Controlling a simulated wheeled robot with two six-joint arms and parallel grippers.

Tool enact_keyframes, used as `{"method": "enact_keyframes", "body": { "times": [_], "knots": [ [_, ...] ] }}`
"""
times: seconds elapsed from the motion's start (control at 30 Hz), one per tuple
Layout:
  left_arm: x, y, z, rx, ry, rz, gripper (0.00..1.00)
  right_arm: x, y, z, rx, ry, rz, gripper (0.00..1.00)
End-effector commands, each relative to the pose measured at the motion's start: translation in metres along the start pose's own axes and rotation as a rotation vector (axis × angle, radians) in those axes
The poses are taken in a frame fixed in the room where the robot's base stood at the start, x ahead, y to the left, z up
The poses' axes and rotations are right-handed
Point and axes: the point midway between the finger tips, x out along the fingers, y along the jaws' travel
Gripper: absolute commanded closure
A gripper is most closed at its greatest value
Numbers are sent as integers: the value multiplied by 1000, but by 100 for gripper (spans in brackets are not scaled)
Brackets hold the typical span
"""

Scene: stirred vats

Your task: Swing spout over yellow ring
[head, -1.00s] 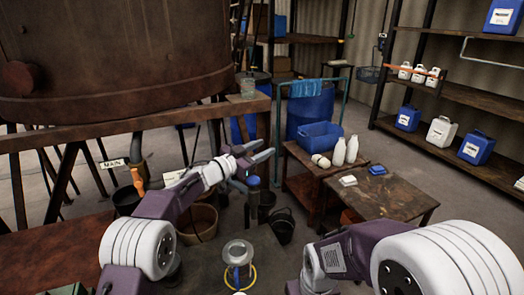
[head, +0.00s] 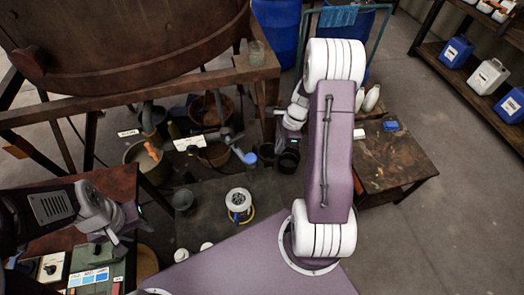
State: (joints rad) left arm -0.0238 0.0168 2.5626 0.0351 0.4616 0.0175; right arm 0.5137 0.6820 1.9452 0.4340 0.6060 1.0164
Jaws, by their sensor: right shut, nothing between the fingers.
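A yellow ring (head: 246,218) lies on the dark bench top around the foot of a pale round vessel (head: 238,198). A grey pipe with a blue end (head: 250,158), which looks like the spout, is behind the vessel and apart from the ring. My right gripper (head: 289,142) hangs down from the raised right arm, to the right of the blue end and apart from it. It is shut and empty, its tips hard to see against the dark. My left gripper (head: 118,226) is at the lower left, far from the spout, and its fingers are unclear.
A large rusty vat (head: 120,45) stands on a frame at the upper left. Buckets sit on the floor under it. A control box (head: 95,275) with a knob is at the lower left. A wooden table (head: 390,165) stands at the right, partly behind my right arm.

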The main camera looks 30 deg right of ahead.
Motion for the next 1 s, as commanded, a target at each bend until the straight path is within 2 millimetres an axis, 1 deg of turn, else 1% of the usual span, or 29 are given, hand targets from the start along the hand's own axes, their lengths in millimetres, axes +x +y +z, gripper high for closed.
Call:
{"method": "enact_keyframes", "body": {
  "times": [0.17,0.4,0.5,0.53,0.6,0.7,0.83,1.0],
  "knots": [
    [1,0,-1,1,2,-1,62,30,2,0,-2,0,6,100],
    [5,0,-1,1,3,-1,62,84,2,0,-4,1,5,100],
    [4,0,-1,1,3,-1,62,100,2,3,-5,2,4,100],
    [0,0,-1,1,3,-1,62,98,1,11,-9,1,3,100],
    [-3,0,-2,1,3,-1,62,100,1,22,-9,2,2,100],
    [-5,0,-2,1,3,-1,62,104,1,32,-7,2,2,100],
    [-6,0,-2,1,3,-1,62,106,2,38,-6,2,2,100],
    [-6,0,-2,1,3,-1,62,107,1,39,-5,2,1,100]
  ]
}}
